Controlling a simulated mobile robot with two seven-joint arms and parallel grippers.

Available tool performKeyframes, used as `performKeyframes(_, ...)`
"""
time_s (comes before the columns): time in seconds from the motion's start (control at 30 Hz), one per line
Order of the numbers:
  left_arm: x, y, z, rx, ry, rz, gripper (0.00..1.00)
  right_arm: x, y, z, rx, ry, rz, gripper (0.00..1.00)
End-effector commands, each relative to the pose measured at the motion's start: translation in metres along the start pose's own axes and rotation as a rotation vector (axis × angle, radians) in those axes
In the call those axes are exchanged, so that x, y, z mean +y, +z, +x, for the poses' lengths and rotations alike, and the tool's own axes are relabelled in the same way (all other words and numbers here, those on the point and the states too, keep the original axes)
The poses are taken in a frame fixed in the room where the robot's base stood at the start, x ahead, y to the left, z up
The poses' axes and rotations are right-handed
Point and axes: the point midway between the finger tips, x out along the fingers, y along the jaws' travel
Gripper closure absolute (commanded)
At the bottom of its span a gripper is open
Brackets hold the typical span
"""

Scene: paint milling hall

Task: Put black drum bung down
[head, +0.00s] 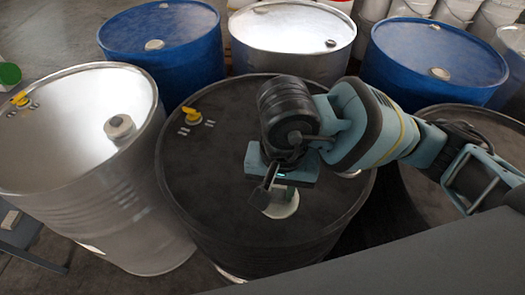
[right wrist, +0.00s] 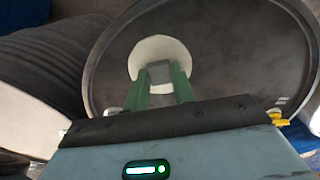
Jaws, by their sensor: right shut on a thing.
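The black drum (head: 210,160) stands upright in the middle of the head view. My right gripper (head: 280,197) is over its lid, pointing down. In the right wrist view my right gripper (right wrist: 160,85) has its green fingers shut on the grey grip of the black drum bung (right wrist: 153,50), a pale round disc. The bung also shows in the head view (head: 285,208), below the fingers and over the near part of the lid. I cannot tell whether it touches the lid. The gripper hides part of it. My left gripper is not in view.
A yellow fitting (head: 191,115) stands on the lid's far left. A silver drum (head: 80,150) with a pale bung (head: 120,127) is close on the left. Blue drums (head: 160,25) (head: 430,50) and another silver drum (head: 290,27) stand behind. The lid's left part is clear.

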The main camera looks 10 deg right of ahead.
Motion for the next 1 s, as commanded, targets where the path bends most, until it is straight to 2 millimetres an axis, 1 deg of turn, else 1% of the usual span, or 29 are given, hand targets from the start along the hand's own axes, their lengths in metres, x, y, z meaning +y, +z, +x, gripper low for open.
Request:
performKeyframes(0.3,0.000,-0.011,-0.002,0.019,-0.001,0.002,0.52,-0.023,-0.060,0.004,0.002,-0.001,0.005,0.93)
performKeyframes(0.6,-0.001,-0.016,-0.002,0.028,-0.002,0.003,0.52,-0.043,-0.114,0.010,0.000,0.000,0.003,0.93)
performKeyframes(0.7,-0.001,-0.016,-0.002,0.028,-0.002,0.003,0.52,-0.048,-0.127,0.011,0.001,0.000,0.001,0.93)
performKeyframes(0.8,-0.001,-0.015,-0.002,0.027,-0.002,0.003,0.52,-0.051,-0.135,0.012,0.001,-0.001,0.000,0.93)
performKeyframes(1.0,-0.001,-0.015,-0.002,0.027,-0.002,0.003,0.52,-0.052,-0.139,0.013,0.001,-0.002,-0.001,0.93)
